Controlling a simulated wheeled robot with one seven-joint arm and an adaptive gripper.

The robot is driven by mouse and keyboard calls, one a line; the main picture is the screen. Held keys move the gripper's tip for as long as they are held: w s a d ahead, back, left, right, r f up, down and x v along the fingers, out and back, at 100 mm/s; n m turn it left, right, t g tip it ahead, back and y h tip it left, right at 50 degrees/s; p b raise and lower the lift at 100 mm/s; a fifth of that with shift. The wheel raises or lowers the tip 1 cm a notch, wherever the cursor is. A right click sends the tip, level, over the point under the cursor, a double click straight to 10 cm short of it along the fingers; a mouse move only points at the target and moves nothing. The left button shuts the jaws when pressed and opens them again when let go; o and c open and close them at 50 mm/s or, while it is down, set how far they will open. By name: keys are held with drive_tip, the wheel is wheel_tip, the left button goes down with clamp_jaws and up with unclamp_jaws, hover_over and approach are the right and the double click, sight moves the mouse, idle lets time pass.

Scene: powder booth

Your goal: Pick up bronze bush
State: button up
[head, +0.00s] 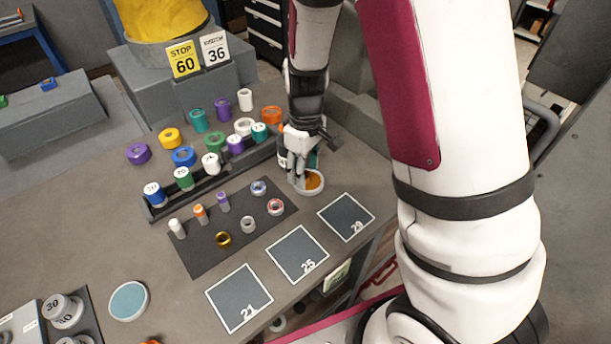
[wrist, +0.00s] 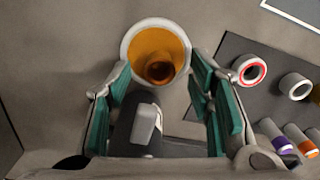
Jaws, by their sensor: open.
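A small white round dish (head: 322,189) with an orange inside stands right by my gripper (head: 304,172) in the head view. In the wrist view the dish (wrist: 129,47) lies just ahead of my gripper (wrist: 160,84), and a brownish-bronze, bush-like round piece (wrist: 160,71) with a dark hole sits in it. The teal finger pads are apart, at either side of the dish's near rim, with nothing held. A gold-bronze ring (head: 223,240) also lies on the dark mat (head: 195,262). I cannot tell for certain which one is the bronze bush.
Pale rings (head: 248,224) and small capped cylinders (head: 177,228) stand on the mat. A dark rack (head: 216,180) with coloured rolls lies behind it. Numbered squares (head: 297,254) are along the front edge. A teal disc (head: 128,300) lies front left.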

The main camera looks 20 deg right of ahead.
drive_tip(key=shift+f, duration=0.65)
clamp_jaws()
drive_tip(key=shift+w+r, duration=0.1)
